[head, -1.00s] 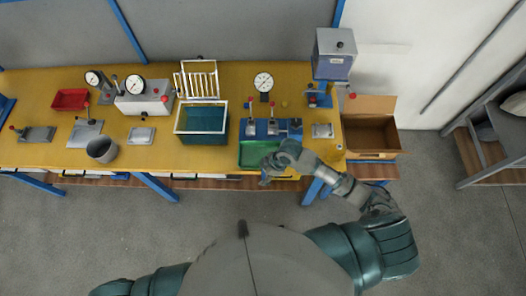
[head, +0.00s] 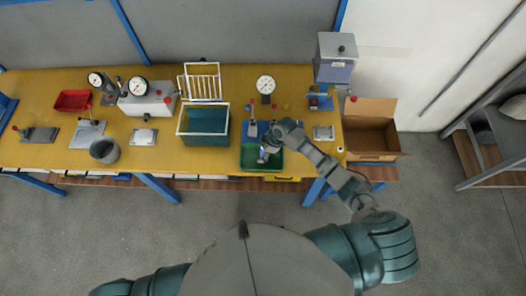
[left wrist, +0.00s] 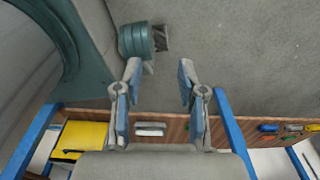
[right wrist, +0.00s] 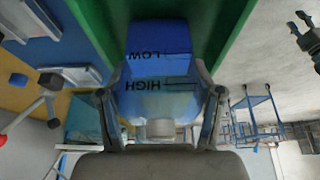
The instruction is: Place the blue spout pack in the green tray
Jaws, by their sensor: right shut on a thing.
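The blue spout pack (right wrist: 158,55), printed LOW and HIGH, is between the fingers of my right gripper (right wrist: 160,120) in the right wrist view. The gripper is shut on it. The green tray (right wrist: 222,35) shows behind the pack. In the head view my right gripper (head: 267,150) is over the green tray (head: 262,173), near its middle. The hand mostly hides the pack there, and I cannot tell whether it touches the tray floor. My left gripper (left wrist: 160,80) is open and empty over the floor, in front of the bench; it is out of the head view.
A teal bin (head: 204,122) with a white rack stands left of the tray. An open cardboard box (head: 371,135) stands at the right end. A grey cup (head: 105,151) and red tray (head: 73,100) are farther left.

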